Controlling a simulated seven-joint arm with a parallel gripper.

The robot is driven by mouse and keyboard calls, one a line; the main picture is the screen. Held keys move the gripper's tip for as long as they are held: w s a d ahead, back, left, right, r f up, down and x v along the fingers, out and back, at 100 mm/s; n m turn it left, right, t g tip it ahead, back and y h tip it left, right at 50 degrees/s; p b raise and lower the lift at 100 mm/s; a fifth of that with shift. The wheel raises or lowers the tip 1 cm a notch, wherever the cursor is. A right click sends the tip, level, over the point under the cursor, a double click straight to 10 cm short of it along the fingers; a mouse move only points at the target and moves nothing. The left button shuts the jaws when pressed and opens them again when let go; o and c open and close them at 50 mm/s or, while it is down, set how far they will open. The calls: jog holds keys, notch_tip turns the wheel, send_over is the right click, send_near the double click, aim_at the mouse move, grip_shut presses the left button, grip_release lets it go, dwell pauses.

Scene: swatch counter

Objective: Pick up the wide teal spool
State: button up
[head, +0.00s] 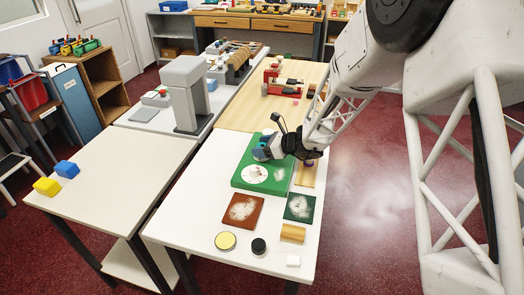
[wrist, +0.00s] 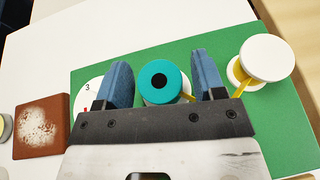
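In the wrist view the wide teal spool (wrist: 165,82) shows its round teal top with a black centre hole. It is between the two blue fingers of my gripper (wrist: 163,80), which are apart, one on each side. In the head view my gripper (head: 268,148) is low over the green board (head: 245,184), and I cannot make out the spool clearly there.
A white-topped spool (wrist: 267,57) with yellow thread is right of my gripper in the wrist view. A white disc (head: 255,174) is on the board. A brown swatch (head: 243,210), a dark green swatch (head: 300,207), and a black-topped round item (head: 259,246) are nearer the front.

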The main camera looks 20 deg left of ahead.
aim_at(262, 145)
jog(key=c, duration=0.8)
jog(key=shift+o, duration=0.2)
jog(key=shift+r, duration=0.2)
jog(key=shift+r, duration=0.55)
notch_tip(262, 145, up, 2)
jog(key=shift+r, duration=0.1)
jog(key=s+d, duration=0.2)
jog(key=s, duration=0.2)
jog(key=s+d+r, duration=0.1)
jog(key=s+d, duration=0.2)
jog(key=s, duration=0.2)
jog(key=s+d, duration=0.2)
jog(key=s, duration=0.3)
jog(key=shift+d+r, duration=0.15)
jog(key=shift+d, duration=0.2)
